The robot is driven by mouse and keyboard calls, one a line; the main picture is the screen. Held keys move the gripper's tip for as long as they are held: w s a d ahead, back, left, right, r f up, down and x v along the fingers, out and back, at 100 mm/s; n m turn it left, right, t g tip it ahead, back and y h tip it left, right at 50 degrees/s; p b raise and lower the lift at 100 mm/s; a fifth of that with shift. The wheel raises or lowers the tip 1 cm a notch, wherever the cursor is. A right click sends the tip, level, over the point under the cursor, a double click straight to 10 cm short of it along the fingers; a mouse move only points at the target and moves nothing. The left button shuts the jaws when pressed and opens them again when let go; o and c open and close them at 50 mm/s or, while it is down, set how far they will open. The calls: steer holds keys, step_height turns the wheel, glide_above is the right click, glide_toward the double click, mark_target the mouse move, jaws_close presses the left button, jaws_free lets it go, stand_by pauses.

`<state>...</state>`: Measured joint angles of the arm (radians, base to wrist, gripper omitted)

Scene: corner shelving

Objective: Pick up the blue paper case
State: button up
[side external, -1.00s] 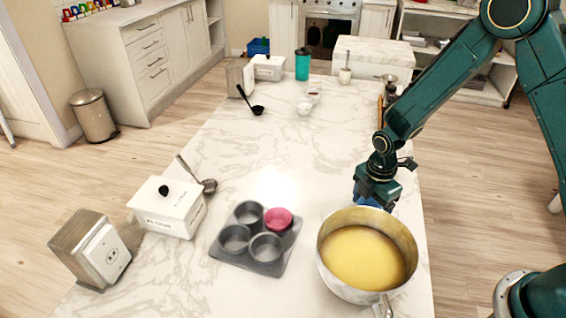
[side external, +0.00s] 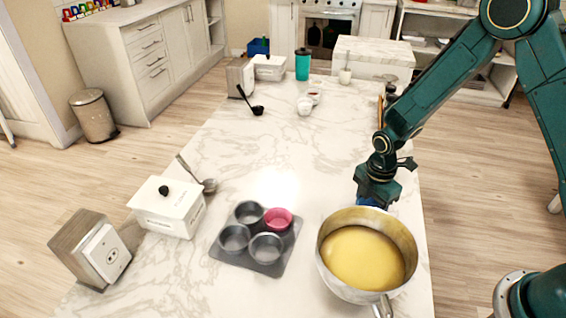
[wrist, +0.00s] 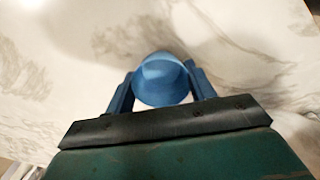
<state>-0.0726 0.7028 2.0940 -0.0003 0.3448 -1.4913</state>
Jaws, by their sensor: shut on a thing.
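The blue paper case (wrist: 161,80) sits between the two fingers of my gripper (wrist: 160,88) in the wrist view, with a finger against each side. My gripper is shut on it. In the side external view my gripper (side external: 373,200) points down just behind the pot, at the right part of the marble counter. Only a small blue patch shows below it there; the pot's rim hides the lower part. I cannot tell whether the case touches the counter.
A pot of yellow batter (side external: 362,258) stands right in front of my gripper. A grey muffin tin (side external: 262,265) with a pink case (side external: 278,218) in one cup lies to the left. A white lidded box (side external: 168,210) stands further left. The counter's middle is clear.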

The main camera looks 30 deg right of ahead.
step_height(320, 180, up, 20)
stand_by(1.0)
stand_by(0.5)
